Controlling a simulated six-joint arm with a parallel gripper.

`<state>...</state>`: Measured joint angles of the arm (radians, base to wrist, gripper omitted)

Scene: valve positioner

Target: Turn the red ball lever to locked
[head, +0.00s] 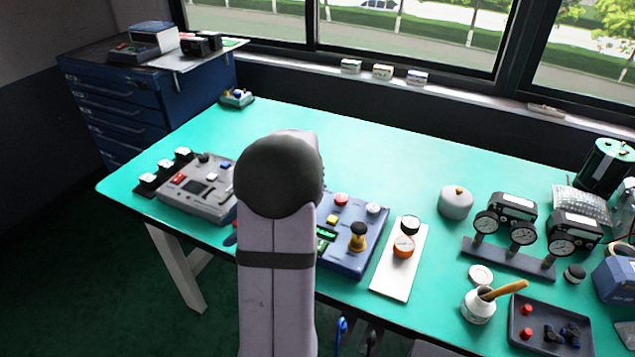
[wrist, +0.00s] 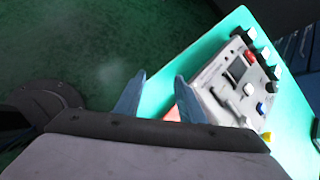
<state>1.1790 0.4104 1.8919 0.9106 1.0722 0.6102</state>
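My gripper (wrist: 160,78) shows in the wrist view as two bluish fingers, spread apart with nothing between them. In the head view my arm hides most of it. A grey control box (head: 210,200) on the left of the bench bears a red part (head: 179,178). In the wrist view this box (wrist: 222,78) lies right of my fingers, apart from them, with its red part (wrist: 249,57) near the far edge. A blue control box (head: 352,250), partly behind my arm, has a red round knob (head: 341,198). I cannot tell which red part is the ball lever, or its position.
The green bench (head: 400,150) has free room behind the boxes. A white plate with two round knobs (head: 388,275), a gauge stand (head: 508,260), a white pot (head: 478,306) and a dark tray (head: 545,342) stand to the right. A blue drawer cabinet (head: 125,105) is at the back left.

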